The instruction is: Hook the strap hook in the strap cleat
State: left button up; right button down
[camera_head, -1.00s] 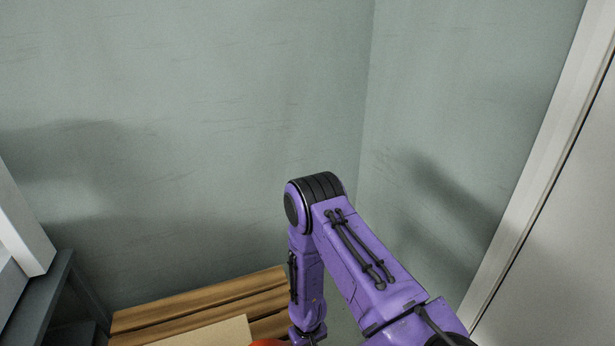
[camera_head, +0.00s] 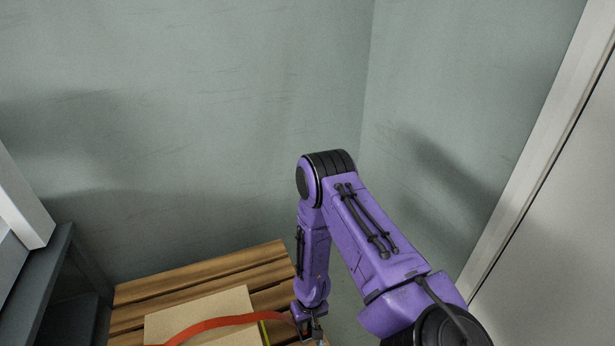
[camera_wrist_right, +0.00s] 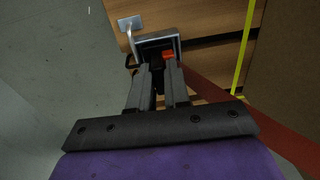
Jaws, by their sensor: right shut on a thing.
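My right gripper (camera_head: 315,328) is at the bottom of the head view, beside the right end of a wooden pallet. In the right wrist view its fingers (camera_wrist_right: 158,85) are shut on the strap hook (camera_wrist_right: 157,44), a grey metal piece with a red bit at its underside. The red strap (camera_head: 215,322) runs left from the gripper across a box. The strap cleat (camera_wrist_right: 129,23), a small plate with a bent rod, is on the wood just beyond the hook. The rod lies close beside the hook; I cannot tell whether they touch. My left gripper is out of view.
A cardboard box (camera_head: 202,309) lies on the slatted wooden pallet (camera_head: 200,270). Walls close in behind and to the right. A dark frame (camera_head: 45,285) stands at left.

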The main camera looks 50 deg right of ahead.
jog(key=shift+f, duration=0.15)
dwell(0.5)
jog(key=c, duration=1)
grip_release()
jog(key=r+p, duration=0.2)
jog(key=r, duration=0.3)
jog(key=r+p, duration=0.3)
jog(key=r, duration=0.2)
jog(key=shift+s+d, duration=0.1)
jog(key=shift+s, duration=0.1)
jog(key=shift+r, duration=0.25)
